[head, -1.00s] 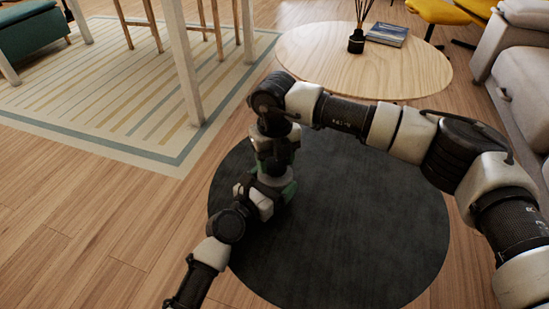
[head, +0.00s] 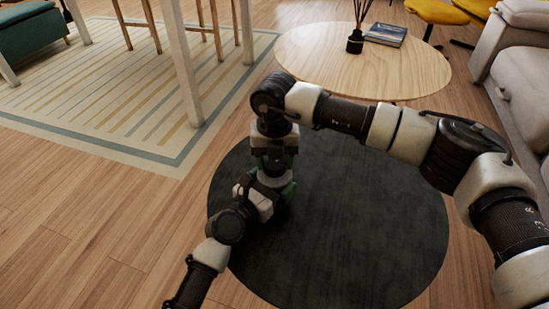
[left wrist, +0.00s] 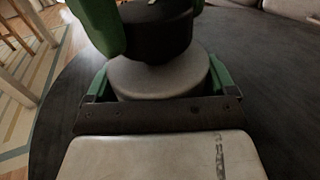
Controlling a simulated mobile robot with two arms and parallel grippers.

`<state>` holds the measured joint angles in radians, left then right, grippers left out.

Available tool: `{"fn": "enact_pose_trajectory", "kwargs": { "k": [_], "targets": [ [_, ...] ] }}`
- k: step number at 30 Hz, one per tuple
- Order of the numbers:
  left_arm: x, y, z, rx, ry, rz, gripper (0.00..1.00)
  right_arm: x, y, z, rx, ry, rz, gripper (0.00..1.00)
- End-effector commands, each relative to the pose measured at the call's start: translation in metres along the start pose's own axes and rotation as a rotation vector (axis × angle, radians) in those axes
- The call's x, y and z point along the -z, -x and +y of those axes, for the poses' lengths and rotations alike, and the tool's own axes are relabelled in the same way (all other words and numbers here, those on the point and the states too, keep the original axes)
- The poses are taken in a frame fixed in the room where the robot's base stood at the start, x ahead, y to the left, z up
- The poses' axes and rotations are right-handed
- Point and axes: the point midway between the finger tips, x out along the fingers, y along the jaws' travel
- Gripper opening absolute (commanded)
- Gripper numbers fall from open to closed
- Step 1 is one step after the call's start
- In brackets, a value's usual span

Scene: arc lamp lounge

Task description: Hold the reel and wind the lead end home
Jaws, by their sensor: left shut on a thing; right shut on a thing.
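The reel shows in the left wrist view as a pale grey round body (left wrist: 158,78) with a black round part (left wrist: 158,38) above it. My left gripper (left wrist: 160,88) is shut on the grey body, a green finger on each side. My right gripper (left wrist: 150,12) comes from above with its green fingers at the black part, shut on it. In the head view the left gripper (head: 272,192) and right gripper (head: 275,164) meet one above the other over the dark round table, and mostly hide the reel. I cannot make out the lead end.
The dark round table (head: 360,220) looks bare apart from my arms. Behind it stands a pale wooden round table (head: 340,60) with a reed diffuser (head: 355,42) and a book (head: 386,35). A sofa (head: 520,90) is at right, a striped rug (head: 110,95) at left.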

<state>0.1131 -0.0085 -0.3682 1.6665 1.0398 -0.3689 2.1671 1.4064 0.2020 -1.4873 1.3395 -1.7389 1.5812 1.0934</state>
Motion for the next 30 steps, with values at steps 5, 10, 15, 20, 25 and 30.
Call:
{"fn": "enact_pose_trajectory", "kwargs": {
  "k": [5,10,15,20,25,30],
  "targets": [
    [0.0014,0.0005,0.0012,-0.002,0.000,0.003,0.49,-0.0003,0.0001,-0.0008,0.002,-0.002,0.000,0.31],
    [0.0014,0.0006,0.0013,-0.003,0.000,0.003,0.49,-0.0002,0.0000,-0.0009,0.003,-0.002,0.000,0.31],
    [0.0014,0.0006,0.0015,-0.003,0.000,0.003,0.49,-0.0002,-0.0001,-0.0010,0.003,-0.002,0.000,0.31],
    [0.0014,0.0006,0.0017,-0.004,-0.001,0.003,0.49,-0.0001,-0.0002,-0.0011,0.003,-0.002,0.001,0.31],
    [0.0014,0.0006,0.0015,-0.003,-0.001,0.003,0.49,-0.0001,-0.0002,-0.0008,0.003,-0.001,0.001,0.80],
    [0.0013,0.0005,0.0012,-0.002,-0.001,0.003,0.49,0.0000,-0.0003,-0.0005,0.002,0.000,0.000,0.80]
  ]
}}
